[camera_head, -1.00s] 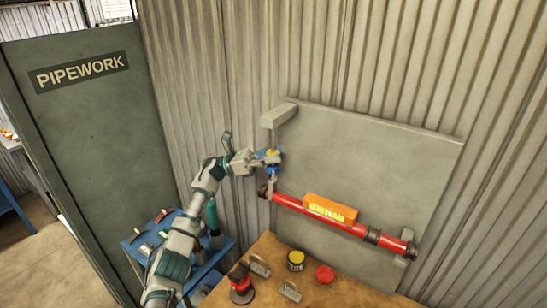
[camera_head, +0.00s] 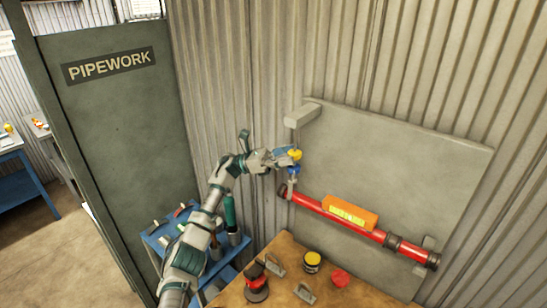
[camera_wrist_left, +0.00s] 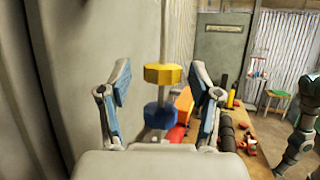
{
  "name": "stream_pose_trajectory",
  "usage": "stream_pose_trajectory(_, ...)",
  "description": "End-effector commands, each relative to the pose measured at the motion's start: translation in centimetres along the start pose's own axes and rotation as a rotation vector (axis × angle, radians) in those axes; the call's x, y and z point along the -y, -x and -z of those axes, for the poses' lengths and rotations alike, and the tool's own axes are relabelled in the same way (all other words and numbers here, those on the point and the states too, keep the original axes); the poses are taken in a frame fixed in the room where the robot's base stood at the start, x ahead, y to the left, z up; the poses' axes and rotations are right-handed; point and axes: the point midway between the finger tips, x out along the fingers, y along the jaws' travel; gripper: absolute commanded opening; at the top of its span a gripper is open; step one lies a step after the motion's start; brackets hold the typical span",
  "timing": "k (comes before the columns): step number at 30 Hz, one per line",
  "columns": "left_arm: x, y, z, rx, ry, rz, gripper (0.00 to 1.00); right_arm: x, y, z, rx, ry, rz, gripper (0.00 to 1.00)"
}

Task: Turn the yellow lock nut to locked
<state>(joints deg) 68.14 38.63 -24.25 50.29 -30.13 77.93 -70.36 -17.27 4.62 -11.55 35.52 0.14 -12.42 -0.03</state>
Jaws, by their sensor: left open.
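The yellow lock nut (camera_head: 295,154) is on a thin vertical rod above a blue fitting (camera_head: 293,170), at the left end of the red pipe (camera_head: 309,203). In the left wrist view the yellow nut (camera_wrist_left: 162,74) is between and beyond my fingers, with the blue fitting (camera_wrist_left: 158,115) below it. My left gripper (camera_head: 285,155) is open at the nut's height, with a blue-padded finger on each side in the left wrist view (camera_wrist_left: 160,84). I see a gap on both sides there; contact cannot be told in the head view. My right gripper is not in view.
An orange level (camera_head: 350,212) lies along the red pipe on a grey wall panel (camera_head: 400,160). Below is a wooden bench (camera_head: 325,294) with a yellow-and-black tin (camera_head: 312,262), a red fitting (camera_head: 340,277) and other parts. A blue tool cart (camera_head: 155,240) stands left of it.

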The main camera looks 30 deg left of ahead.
Motion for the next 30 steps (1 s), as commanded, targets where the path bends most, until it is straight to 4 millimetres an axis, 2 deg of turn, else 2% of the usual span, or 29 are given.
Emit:
stream_pose_trajectory(6, -0.3, 5.3, -0.1, 0.004, 0.002, -0.006, 0.64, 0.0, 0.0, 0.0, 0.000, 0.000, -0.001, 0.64)
stream_pose_trajectory(12, -0.4, 9.1, -0.1, 0.005, 0.000, -0.004, 0.64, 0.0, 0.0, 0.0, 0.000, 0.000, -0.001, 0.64)
stream_pose_trajectory(18, -0.3, 10.4, 0.0, 0.004, 0.001, -0.001, 0.64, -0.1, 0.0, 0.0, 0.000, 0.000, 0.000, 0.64)
stream_pose_trajectory(30, -0.3, 10.6, 0.0, 0.003, 0.001, -0.001, 0.64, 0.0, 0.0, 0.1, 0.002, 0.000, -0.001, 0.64)
